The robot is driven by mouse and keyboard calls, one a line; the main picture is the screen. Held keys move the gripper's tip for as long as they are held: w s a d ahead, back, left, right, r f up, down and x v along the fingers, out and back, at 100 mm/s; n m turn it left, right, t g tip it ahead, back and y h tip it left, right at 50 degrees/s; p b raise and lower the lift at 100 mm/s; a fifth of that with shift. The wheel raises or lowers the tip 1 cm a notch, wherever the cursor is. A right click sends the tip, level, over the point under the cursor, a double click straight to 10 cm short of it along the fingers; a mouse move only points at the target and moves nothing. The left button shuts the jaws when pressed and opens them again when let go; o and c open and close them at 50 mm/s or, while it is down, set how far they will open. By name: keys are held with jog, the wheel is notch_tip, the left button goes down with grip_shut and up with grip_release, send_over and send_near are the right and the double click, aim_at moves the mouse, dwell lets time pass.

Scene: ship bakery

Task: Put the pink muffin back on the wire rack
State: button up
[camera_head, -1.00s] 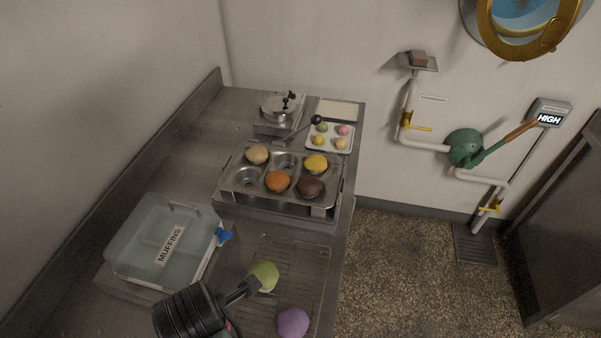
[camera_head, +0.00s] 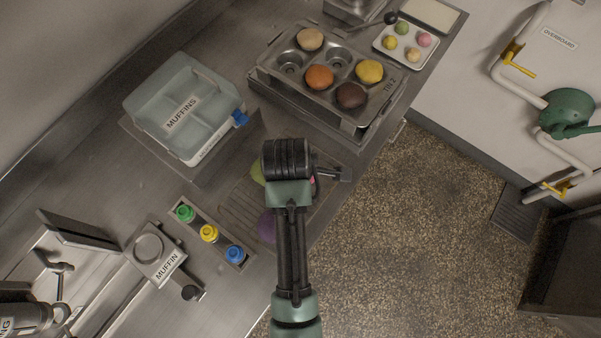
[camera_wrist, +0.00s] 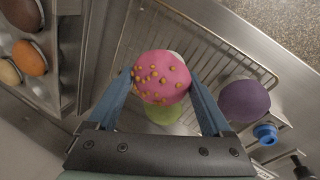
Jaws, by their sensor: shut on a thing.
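My gripper (camera_wrist: 160,84) is shut on the pink muffin (camera_wrist: 161,72), which has gold dots on its top; one blue finger is on each side. In the head view only a sliver of pink (camera_head: 313,185) shows beside my dark wrist. The wire rack (camera_wrist: 205,45) lies below the muffin. I cannot tell whether the muffin touches it. A green muffin (camera_wrist: 161,114) is partly hidden behind the pink one. A purple muffin (camera_wrist: 243,101) sits toward the right on the rack. The rack's left part (camera_head: 232,208) shows in the head view.
A muffin tin (camera_head: 322,93) with several muffins stands behind the rack. A lidded "MUFFINS" box (camera_head: 165,110) is to the left. Coloured bottles (camera_head: 209,233) and a "MUFFIN" device (camera_head: 158,250) are at the front left. The counter's right edge drops to the floor.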

jog(key=shift+f, duration=2)
jog(key=shift+f, duration=0.15)
jog(key=o, duration=0.8)
jog(key=shift+c, duration=0.2)
jog(key=d+v, duration=0.1)
jog(key=v, duration=1.1)
jog(key=w+r+m+t, duration=0.3)
jog(key=w+r+t, duration=0.15)
jog(key=r, duration=0.55)
jog(key=w+r+m+t, duration=0.2)
jog(key=w+r+t, duration=0.3)
jog(key=r, duration=0.6)
jog(key=w+r+m+t, duration=0.3)
jog(key=w+r, duration=0.3)
jog(key=r, duration=0.4)
jog(key=s+r+m+t, duration=0.2)
jog(key=s+r+t, duration=0.2)
jog(key=r, duration=0.5)
jog(key=s+r+m+t, duration=0.2)
jog(key=s+r+t, duration=0.1)
jog(key=r, duration=0.7)
jog(key=s+r+m+t, duration=0.3)
jog(key=s+r+t, duration=0.1)
jog(key=r, duration=0.6)
jog(key=shift+s+t+y, duration=0.35)
jog(key=shift+s+y, duration=0.05)
jog(key=shift+s, duration=0.3)
